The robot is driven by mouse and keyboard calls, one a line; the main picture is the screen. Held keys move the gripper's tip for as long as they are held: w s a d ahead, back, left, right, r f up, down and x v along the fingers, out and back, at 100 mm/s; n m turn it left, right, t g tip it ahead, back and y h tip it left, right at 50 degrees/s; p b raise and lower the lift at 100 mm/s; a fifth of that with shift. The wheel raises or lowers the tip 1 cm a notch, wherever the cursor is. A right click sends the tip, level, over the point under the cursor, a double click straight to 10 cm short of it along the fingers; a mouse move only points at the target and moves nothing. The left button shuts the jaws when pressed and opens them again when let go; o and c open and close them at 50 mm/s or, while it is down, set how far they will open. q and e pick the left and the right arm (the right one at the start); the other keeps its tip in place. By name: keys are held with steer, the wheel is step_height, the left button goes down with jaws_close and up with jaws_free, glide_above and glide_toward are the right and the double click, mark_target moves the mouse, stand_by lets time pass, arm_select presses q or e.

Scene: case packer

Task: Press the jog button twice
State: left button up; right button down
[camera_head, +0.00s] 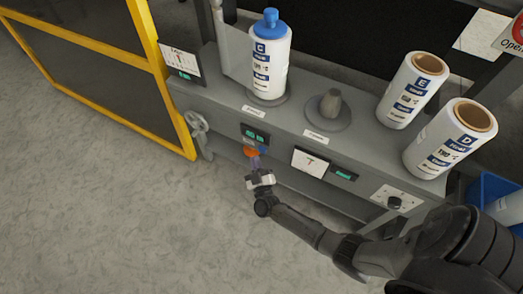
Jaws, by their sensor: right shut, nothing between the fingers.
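A small control panel (255,135) with a green display sits on the front of the grey machine. Just below it are an orange control (250,152) and a small blue one (264,149). Their labels are too small to read, so I cannot tell which is the jog button. My right gripper (255,163) is shut and empty, its fingertips right at or just in front of these controls. I cannot tell whether they touch, and the fingers partly hide the area. My left gripper is not in view.
A white bottle C with a blue cap (269,62) and two rolls, E (409,92) and D (449,140), stand on the machine top. A handwheel (196,123) juts from the left, near a yellow-framed guard (160,85). A knob panel (395,198) sits right. The floor in front is clear.

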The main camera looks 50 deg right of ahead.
steer(key=a, duration=0.2)
steer(key=s+a+p, duration=0.1)
steer(key=a, duration=0.1)
steer(key=shift+d, duration=0.15)
stand_by(0.7)
